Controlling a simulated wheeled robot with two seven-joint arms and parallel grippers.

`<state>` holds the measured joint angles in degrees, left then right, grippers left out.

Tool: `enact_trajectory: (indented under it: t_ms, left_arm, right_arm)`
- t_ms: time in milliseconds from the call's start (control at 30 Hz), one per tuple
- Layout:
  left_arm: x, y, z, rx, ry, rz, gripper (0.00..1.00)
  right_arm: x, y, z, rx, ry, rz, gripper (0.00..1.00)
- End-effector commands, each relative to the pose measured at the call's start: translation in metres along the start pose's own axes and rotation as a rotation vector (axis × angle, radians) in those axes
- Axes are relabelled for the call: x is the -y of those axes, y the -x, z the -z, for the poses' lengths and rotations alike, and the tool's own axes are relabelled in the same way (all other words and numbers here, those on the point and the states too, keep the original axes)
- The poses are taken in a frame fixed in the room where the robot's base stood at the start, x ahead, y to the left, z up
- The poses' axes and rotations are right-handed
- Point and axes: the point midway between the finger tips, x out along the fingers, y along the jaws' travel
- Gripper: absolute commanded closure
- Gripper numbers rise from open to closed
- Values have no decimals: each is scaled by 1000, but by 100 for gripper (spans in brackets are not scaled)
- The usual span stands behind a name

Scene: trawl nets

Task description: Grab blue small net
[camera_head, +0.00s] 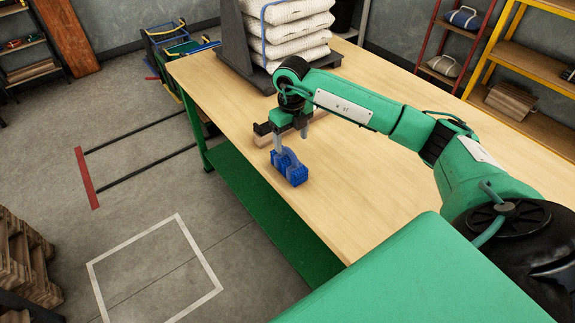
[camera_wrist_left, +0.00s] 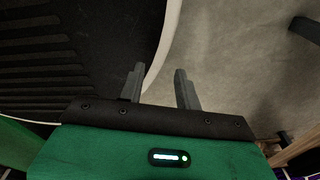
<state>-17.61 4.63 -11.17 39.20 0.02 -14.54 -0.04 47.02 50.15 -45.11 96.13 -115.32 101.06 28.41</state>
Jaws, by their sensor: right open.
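The blue small net (camera_head: 296,177) is a compact blue bundle with a lighter loop on top. It sits on the wooden table (camera_head: 360,185) near its left edge. My right gripper (camera_head: 291,141) is open and points down just above and behind the bundle. One finger comes close to the loop; I cannot tell whether they touch. My left gripper (camera_wrist_left: 158,82) shows in the left wrist view with its two fingers apart and nothing between them.
A grey stand with a stack of white sacks (camera_head: 290,35) is at the table's back. A small wooden piece lies behind the right gripper. Yellow and red shelves (camera_head: 520,80) stand at the right. The floor at the left has a white square outline (camera_head: 150,230).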

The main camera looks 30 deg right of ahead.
Motion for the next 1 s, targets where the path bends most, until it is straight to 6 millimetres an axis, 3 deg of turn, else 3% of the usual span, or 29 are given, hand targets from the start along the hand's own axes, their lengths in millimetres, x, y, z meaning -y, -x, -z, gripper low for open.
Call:
enact_trajectory:
  t_ms: [100, 267, 467, 800, 1000]
  left_arm:
    - [1, 4, -12, 14, -1, 1, 66]
    - [0, 6, -26, 32, -5, -1, 66]
    - [0, 10, -23, 25, -7, -1, 66]
    - [1, 25, -18, 21, -6, 0, 66]
    - [0, 25, -18, 21, -4, -1, 66]
  right_arm:
    - [-1, -24, 0, -4, -1, -2, 29]
    - [-1, -48, 0, -3, 0, -1, 29]
    - [-1, -61, -1, -2, 0, -2, 29]
    - [-3, -105, -6, -1, -1, -1, 29]
    - [-3, -109, -7, 0, 0, -1, 29]
